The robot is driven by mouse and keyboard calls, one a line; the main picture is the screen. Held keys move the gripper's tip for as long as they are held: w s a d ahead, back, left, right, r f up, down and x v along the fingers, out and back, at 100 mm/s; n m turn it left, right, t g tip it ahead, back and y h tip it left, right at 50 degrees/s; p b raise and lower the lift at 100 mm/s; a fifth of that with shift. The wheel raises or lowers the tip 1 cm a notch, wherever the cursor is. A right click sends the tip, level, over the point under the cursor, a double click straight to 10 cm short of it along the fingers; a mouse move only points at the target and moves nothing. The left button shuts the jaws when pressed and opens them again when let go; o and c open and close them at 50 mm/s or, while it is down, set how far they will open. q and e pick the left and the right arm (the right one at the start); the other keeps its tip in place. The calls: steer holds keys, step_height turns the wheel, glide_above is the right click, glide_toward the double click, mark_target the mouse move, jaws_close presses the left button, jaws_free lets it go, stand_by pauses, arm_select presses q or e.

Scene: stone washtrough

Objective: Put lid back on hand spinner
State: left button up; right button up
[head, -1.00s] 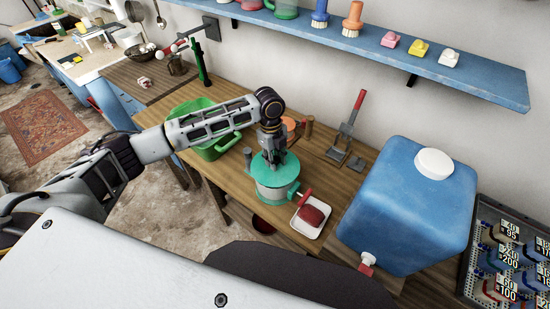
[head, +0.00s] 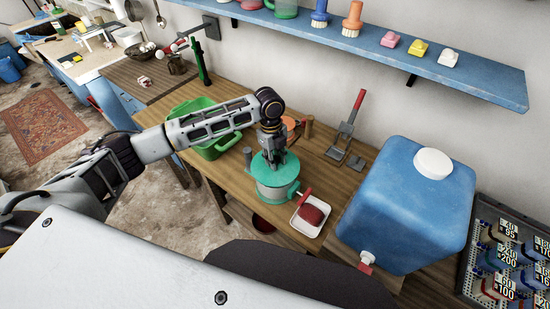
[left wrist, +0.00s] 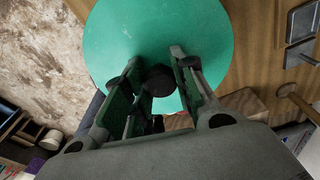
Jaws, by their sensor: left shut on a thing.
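The hand spinner (head: 272,193) is a light grey drum on the wooden bench, with a red-handled crank at its right side. The green round lid (head: 286,176) is on top of the drum or just above it; I cannot tell whether it is fully seated. My left gripper (head: 272,160) comes from above and is shut on the lid's dark knob. In the left wrist view the lid (left wrist: 150,35) fills the upper middle, and the knob (left wrist: 158,80) is between the fingers of my left gripper (left wrist: 155,78). My right gripper is not in view.
A white tray (head: 296,223) with a red object stands close to the drum's right. A blue water tank (head: 410,210) with a white cap is farther right. A green basin (head: 219,146) is behind left. A red-handled tool (head: 347,130) lies behind.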

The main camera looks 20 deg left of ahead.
arm_select(q)
steer(key=shift+p, duration=0.35)
stand_by(0.5)
steer(key=o, duration=1.6)
steer(key=shift+r, duration=0.1)
steer(key=shift+r+p, duration=0.45)
steer(key=shift+r, duration=2.95)
steer(key=shift+c, duration=0.6)
jaws_close()
